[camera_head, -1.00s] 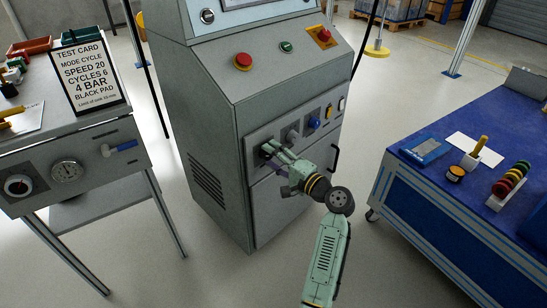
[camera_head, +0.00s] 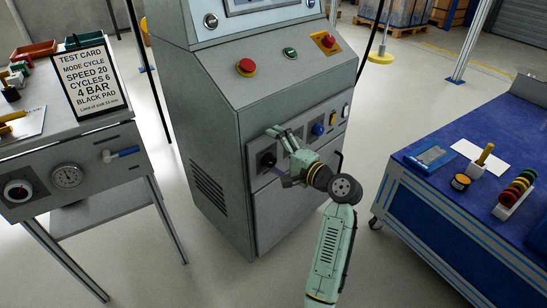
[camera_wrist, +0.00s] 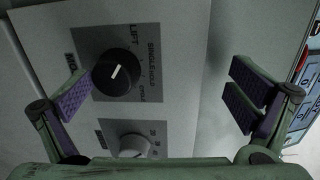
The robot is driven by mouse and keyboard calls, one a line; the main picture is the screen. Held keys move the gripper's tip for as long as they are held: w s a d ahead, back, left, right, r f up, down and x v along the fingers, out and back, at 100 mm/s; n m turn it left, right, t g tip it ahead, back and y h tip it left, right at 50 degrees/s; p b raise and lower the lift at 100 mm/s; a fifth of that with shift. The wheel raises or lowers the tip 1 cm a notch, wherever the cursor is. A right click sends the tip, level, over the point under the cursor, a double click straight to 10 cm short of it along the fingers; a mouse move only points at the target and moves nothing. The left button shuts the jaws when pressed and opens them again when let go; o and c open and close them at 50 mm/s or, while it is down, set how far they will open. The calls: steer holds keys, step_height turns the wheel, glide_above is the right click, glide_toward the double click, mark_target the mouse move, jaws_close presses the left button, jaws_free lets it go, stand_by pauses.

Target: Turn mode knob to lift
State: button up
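The mode knob (camera_head: 268,159) is a round black knob on the cabinet's front panel. In the wrist view the mode knob (camera_wrist: 116,75) is in clear sight on a dark label plate with LIFT, SINGLE, HOLD and CYCLE markings. Its white line slants toward the upper right of that view; which word it meets exactly is hard to tell. My gripper (camera_head: 279,157) is spread wide in front of the panel. In the wrist view my gripper (camera_wrist: 160,92) has one finger pad close beside the knob and the other far to the right.
A grey knob (camera_wrist: 133,145) sits beside the mode knob, and a blue knob (camera_head: 318,129) is further right on the panel. A test card (camera_head: 88,78) stands on the left bench; a blue workbench (camera_head: 450,215) is at the right.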

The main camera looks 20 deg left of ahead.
steer(key=shift+t+y, duration=0.3)
steer(key=shift+t, duration=0.2)
steer(key=r, duration=0.2)
steer(key=d+r, duration=0.1)
steer(key=r, duration=0.3)
steer(key=shift+d, duration=0.25)
steer(key=shift+g, duration=0.5)
steer(key=f, duration=0.4)
steer(key=shift+w+a+f, duration=0.1)
steer(key=shift+a, duration=0.3)
steer(key=shift+c, duration=0.4)
steer(key=shift+d, duration=0.1)
steer(key=shift+c, duration=0.5)
steer(key=shift+s+d, duration=0.2)
steer(key=shift+c, duration=0.3)
steer(key=shift+s+d, duration=0.15)
steer(key=shift+d, duration=0.15)
steer(key=shift+c, duration=1.1)
steer(key=shift+s+d+r+p, duration=0.3)
steer(key=shift+c, duration=0.7)
steer(key=f+p+v, duration=0.1)
steer(key=p+v, duration=0.1)
steer(key=v, duration=0.8)
steer(key=shift+s+f, duration=0.3)
steer(key=shift+s, duration=0.05)
steer(key=shift+a+p, duration=0.1)
steer(key=shift+p, duration=0.5)
